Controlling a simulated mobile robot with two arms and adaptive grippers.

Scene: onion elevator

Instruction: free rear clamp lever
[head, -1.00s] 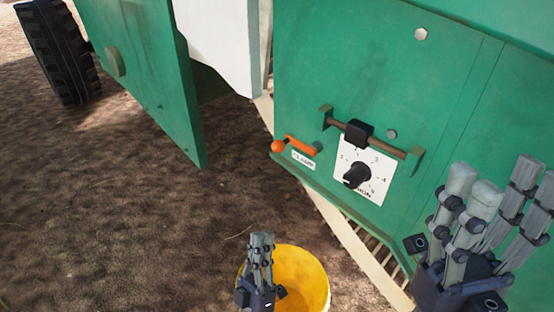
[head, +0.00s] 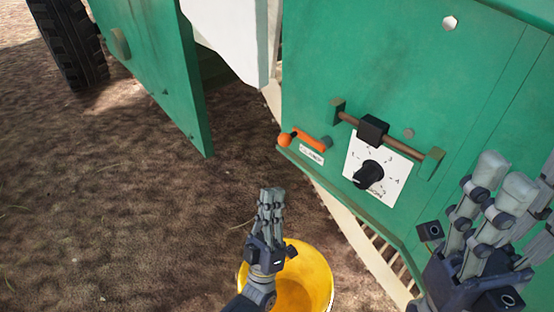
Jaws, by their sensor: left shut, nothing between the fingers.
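An orange lever with a ball end (head: 305,138) sits low on the green machine panel (head: 375,60), lying roughly along its lower left edge. A small white label below it is too small to read surely. My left gripper (head: 271,196) is shut and empty, fingers pointing up, below and left of the lever and apart from it. My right gripper (head: 515,180) is at the lower right in front of the panel, fingers apart, partly cut off by the picture edge. It touches nothing that I can make out.
A black dial (head: 367,175) on a white plate and a brown bar with a black block (head: 372,129) are right of the lever. A yellow bucket (head: 318,278) stands under my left gripper. An open green door (head: 165,75) hangs at upper left. Bare soil lies between.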

